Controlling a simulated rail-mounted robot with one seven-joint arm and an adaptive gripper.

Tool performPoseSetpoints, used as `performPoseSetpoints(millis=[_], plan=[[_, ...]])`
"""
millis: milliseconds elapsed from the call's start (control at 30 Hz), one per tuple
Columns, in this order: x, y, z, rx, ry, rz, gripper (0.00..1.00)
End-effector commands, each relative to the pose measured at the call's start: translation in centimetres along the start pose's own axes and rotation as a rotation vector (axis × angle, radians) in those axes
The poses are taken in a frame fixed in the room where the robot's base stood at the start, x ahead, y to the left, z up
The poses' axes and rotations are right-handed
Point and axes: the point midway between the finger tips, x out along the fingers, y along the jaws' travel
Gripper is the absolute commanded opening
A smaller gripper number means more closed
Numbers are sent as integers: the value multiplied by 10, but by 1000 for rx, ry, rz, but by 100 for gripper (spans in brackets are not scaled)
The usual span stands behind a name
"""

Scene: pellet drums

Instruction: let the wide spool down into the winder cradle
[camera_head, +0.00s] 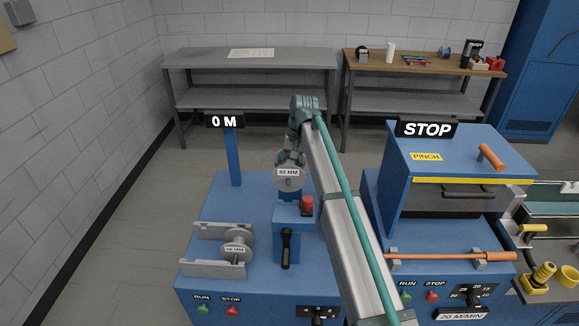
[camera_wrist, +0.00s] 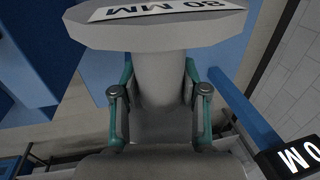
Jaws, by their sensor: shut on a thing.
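The spool marked 80 MM (camera_head: 288,182), which I take as the wide spool, hangs in the air in my gripper (camera_head: 290,158). In the wrist view its pale flange (camera_wrist: 150,36) faces the top, and the fingers of my gripper (camera_wrist: 160,95) are shut on its narrower core from both sides. The winder cradle (camera_head: 212,268) is a pair of grey side plates on the blue winder bench, left of and below the held spool.
A blue post with a 0 M display (camera_head: 224,121) stands behind the cradle. A blue block with a black lever (camera_head: 286,248) and red knob (camera_head: 307,205) stands right of it. The STOP machine (camera_head: 460,155) is at the right.

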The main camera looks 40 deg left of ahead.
Motion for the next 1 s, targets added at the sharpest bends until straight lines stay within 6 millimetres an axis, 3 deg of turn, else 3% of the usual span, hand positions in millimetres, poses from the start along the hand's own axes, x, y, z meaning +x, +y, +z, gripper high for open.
performPoseSetpoints(millis=[1000], plan=[[8,2,0,0,1,0,0]])
